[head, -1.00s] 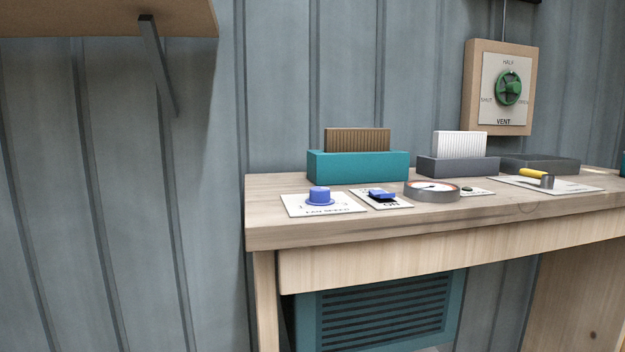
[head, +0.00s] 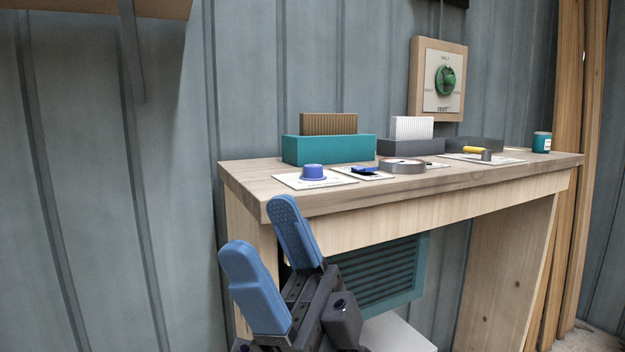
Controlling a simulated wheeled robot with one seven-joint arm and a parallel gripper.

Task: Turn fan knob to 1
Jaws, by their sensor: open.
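The fan knob (head: 313,172) is a short blue cylinder on a white label plate (head: 288,181) near the left front of the wooden bench. The plate's markings are too small to read now, so the knob's setting cannot be told. My gripper (head: 265,238) is in the lower middle of the head view, with two blue fingers spread apart and nothing between them. It is in front of the bench's left front corner, below and left of the knob in the picture, apart from it.
On the wooden bench (head: 340,201) are a blue switch (head: 366,170), a round gauge (head: 403,167), a yellow-handled lever (head: 476,151), and a teal box (head: 291,150) behind the knob. A green vent dial (head: 445,80) is on the wall. A shelf (head: 110,8) overhangs at upper left.

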